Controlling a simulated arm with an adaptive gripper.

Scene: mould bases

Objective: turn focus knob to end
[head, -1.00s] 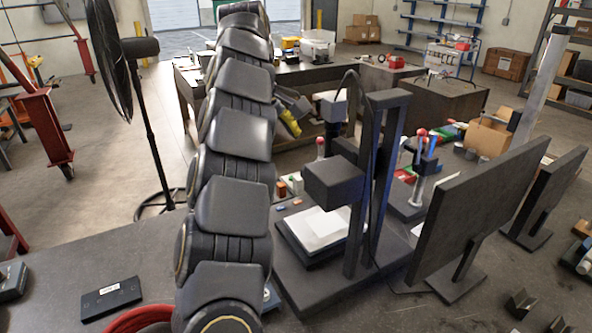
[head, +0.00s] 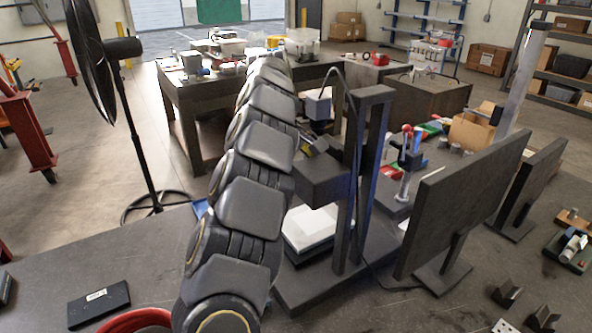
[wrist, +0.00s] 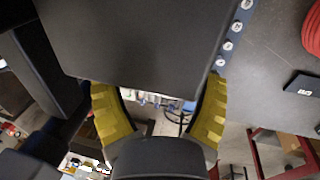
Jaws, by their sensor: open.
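The dark inspection stand (head: 342,215) stands upright on the bench, with a box-shaped head (head: 322,181) above a white plate (head: 308,226). I cannot clearly make out the focus knob in either view. My gripper (wrist: 160,88) is open, its two yellow fingers spread apart in the wrist view. A large dark block (wrist: 140,40) fills the top of that view, close to the fingertips. A dark rounded shape lies low between the fingers; I cannot tell what it is. In the head view my gripper is mostly hidden behind my arm and the stand head.
Two dark panels, the nearer one (head: 462,205) large, stand right of the stand. A black fan (head: 122,48) stands at left. A red ring (head: 135,320) and a black case (head: 98,304) lie on the front of the bench. A cable hangs by the stand.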

